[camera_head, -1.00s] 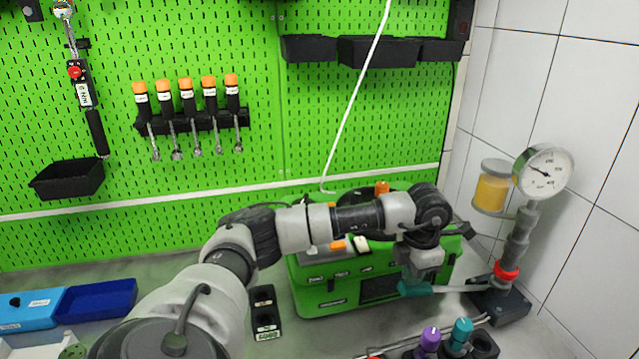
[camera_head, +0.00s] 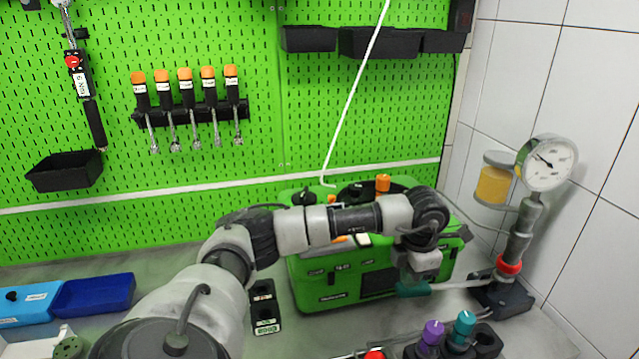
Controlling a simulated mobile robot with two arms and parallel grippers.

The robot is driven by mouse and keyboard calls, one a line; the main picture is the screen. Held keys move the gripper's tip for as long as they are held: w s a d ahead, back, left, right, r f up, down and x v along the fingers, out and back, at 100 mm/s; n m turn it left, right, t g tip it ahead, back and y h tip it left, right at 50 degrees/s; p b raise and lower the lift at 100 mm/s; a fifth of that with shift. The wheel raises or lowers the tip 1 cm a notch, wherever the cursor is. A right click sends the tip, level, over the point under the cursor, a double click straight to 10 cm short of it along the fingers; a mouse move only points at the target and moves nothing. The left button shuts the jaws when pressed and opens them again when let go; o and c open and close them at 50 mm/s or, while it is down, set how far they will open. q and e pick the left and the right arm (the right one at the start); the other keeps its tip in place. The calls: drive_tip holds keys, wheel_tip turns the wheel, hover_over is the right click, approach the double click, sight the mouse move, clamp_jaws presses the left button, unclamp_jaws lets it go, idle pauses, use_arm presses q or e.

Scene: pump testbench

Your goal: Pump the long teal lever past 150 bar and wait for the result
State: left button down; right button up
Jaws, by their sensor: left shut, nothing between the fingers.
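The long lever has a teal grip (camera_head: 412,290) and a pale metal rod running right to the hand pump (camera_head: 502,293), which has a dark base and a red ring. The lever lies low, roughly level. My left gripper (camera_head: 418,277) is shut and empty, pointing down directly above the teal grip, at or very near it; I cannot tell if they touch. The round pressure gauge (camera_head: 547,162) stands on top of the pump with its needle pointing to the upper left; the numbers are too small to read. My right gripper is out of view.
A green test case (camera_head: 335,285) stands behind my left arm. Purple (camera_head: 433,332) and teal (camera_head: 464,326) capped tools stand in a dark holder at the front. Blue trays (camera_head: 93,295) lie at the left. A tiled wall (camera_head: 600,130) rises close behind the pump.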

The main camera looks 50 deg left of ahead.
use_arm(q)
drive_tip(key=shift+s+f+b, duration=0.1)
drive_tip(key=shift+f+b, duration=0.45)
drive_tip(key=shift+f, duration=0.4)
drive_tip(key=shift+w+d+r+p, duration=0.1)
drive_tip(key=shift+w+r+p, duration=0.1)
drive_tip(key=shift+r+p, duration=0.8)
drive_tip(key=shift+w+r+p, duration=0.15)
drive_tip(key=shift+r+p, duration=0.3)
drive_tip(key=shift+r, duration=0.9)
drive_tip(key=shift+f, duration=0.2)
drive_tip(key=shift+s+f+b, duration=0.2)
drive_tip(key=shift+f+b, duration=0.75)
drive_tip(key=shift+f, duration=0.2)
drive_tip(key=shift+s+f+b, duration=0.15)
drive_tip(key=shift+f+b, duration=0.75)
drive_tip(key=shift+f, duration=0.2)
drive_tip(key=shift+w+r+p, duration=0.2)
drive_tip(key=shift+r+p, duration=0.55)
drive_tip(key=shift+r, duration=0.45)
drive_tip(key=shift+w+r+p, duration=0.2)
drive_tip(key=shift+r+p, duration=0.55)
drive_tip(key=shift+r, duration=0.45)
